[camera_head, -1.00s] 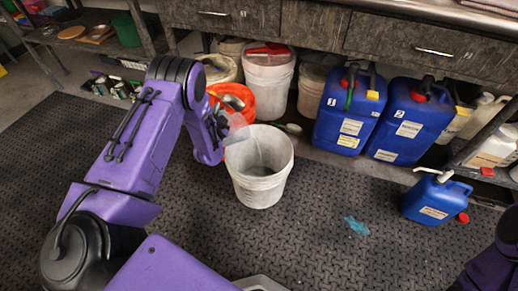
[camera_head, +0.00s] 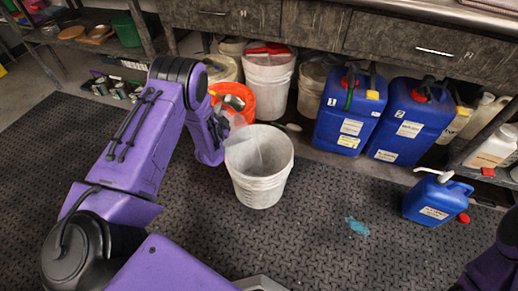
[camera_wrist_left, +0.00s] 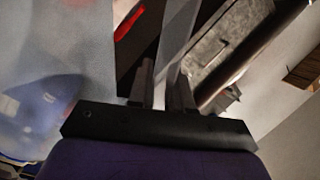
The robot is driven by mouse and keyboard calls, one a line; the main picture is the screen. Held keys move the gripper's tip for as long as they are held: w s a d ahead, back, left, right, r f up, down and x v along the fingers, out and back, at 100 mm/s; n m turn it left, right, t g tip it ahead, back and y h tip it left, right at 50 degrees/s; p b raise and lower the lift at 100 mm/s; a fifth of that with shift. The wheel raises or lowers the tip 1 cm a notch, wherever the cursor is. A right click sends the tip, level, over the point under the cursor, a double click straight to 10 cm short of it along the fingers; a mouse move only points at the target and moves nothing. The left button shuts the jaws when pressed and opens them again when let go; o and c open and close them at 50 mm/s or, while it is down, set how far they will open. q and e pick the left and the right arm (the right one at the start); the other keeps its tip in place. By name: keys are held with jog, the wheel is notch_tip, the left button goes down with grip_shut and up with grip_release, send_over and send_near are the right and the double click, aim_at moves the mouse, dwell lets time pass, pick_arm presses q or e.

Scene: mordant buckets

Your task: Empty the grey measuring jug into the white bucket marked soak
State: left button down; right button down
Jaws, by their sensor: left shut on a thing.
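My left gripper (camera_head: 222,122) is shut on the grey, translucent measuring jug (camera_head: 238,124). It holds the jug tilted at the upper left rim of the white bucket (camera_head: 260,185). In the left wrist view the fingers (camera_wrist_left: 160,95) close on a pale strip, likely the jug's handle, and the cloudy jug wall (camera_wrist_left: 60,45) fills the left side. The white bucket stands upright and open on the floor. A faint pale streak shows inside it; I cannot tell whether it is liquid. No marking is readable on it. My right gripper is out of view.
An orange bucket (camera_head: 247,93) and a white bucket with a red item on top (camera_head: 268,75) stand just behind. Blue canisters (camera_head: 345,115) line the right, with a smaller blue can (camera_head: 432,198) in front. Dark mat (camera_head: 320,240) is clear around the bucket, apart from a teal stain.

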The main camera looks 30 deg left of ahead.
pick_arm(q)
jog(key=shift+w+d+f+m+b, duration=0.25)
jog(key=shift+d+f+m+b, duration=0.05)
jog(key=shift+d+m, duration=0.15)
dwell(1.8)
jog(key=shift+w+d+m, duration=0.25)
jog(key=shift+d+m, duration=0.2)
jog(key=shift+w+d+m, duration=0.2)
jog(key=shift+d+m, duration=0.2)
jog(key=shift+d, duration=0.05)
dwell(2.7)
